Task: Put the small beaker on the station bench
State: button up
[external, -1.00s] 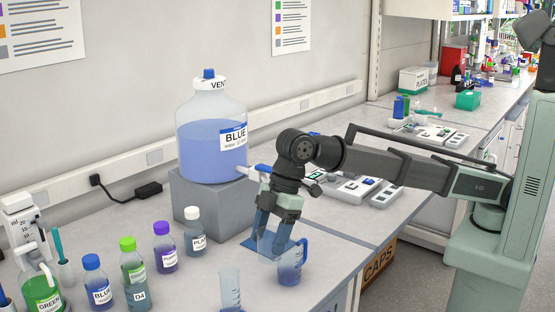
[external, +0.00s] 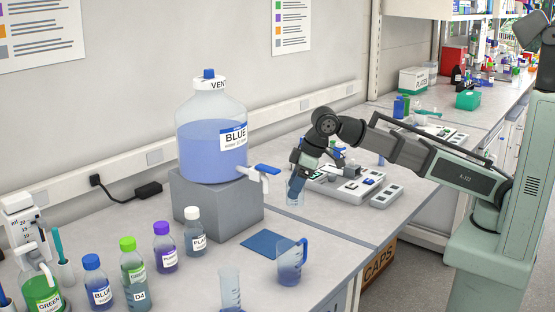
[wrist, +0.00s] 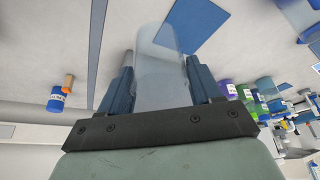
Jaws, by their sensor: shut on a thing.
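My gripper (external: 298,182) is shut on a small clear glass beaker (external: 295,197), with its fingers pointing down. In the wrist view the beaker (wrist: 160,65) sits between the two blue fingers and looks empty. In the external view it is by the right side of the carboy's tap, in front of the white device. The grey bench (external: 325,268) runs below. I cannot tell the exact gap between beaker and bench top.
A blue mat (external: 266,245) lies bare on the bench, beside a handled jug of blue liquid (external: 290,265). A blue-liquid carboy (external: 210,140) stands on a grey block (external: 215,205), its tap (external: 258,172) sticking out. Several capped bottles (external: 165,247) stand at left. A white device (external: 350,186) lies behind.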

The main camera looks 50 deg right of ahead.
jog(key=w+d+f+m+h, duration=0.1)
jog(key=w+d, duration=0.4)
jog(key=d, duration=0.8)
jog(key=w+d+f+m+h, duration=0.1)
jog(key=w+d+m, duration=0.3)
jog(key=d, duration=1)
jog(key=w+d+f+m, duration=0.1)
jog(key=w+d+m, duration=0.1)
jog(key=w+d, duration=0.6)
jog(key=shift+d+t+h, duration=0.4)
jog(key=shift+d, duration=2.3)
jog(key=w+d+r, duration=0.2)
jog(key=w+d, duration=0.1)
jog(key=w, duration=0.9)
jog(key=w+a+r+n+y, duration=0.1)
jog(key=w+a+n, duration=0.3)
jog(key=w+a, duration=0.6)
jog(key=shift+w+a+r+y, duration=0.15)
jog(key=shift+w+a+y, duration=0.15)
jog(key=shift+a, duration=0.45)
jog(key=shift+s+f, duration=0.1)
jog(key=shift+f, duration=4.9)
jog(key=o, duration=1)
jog(key=shift+f, duration=0.1)
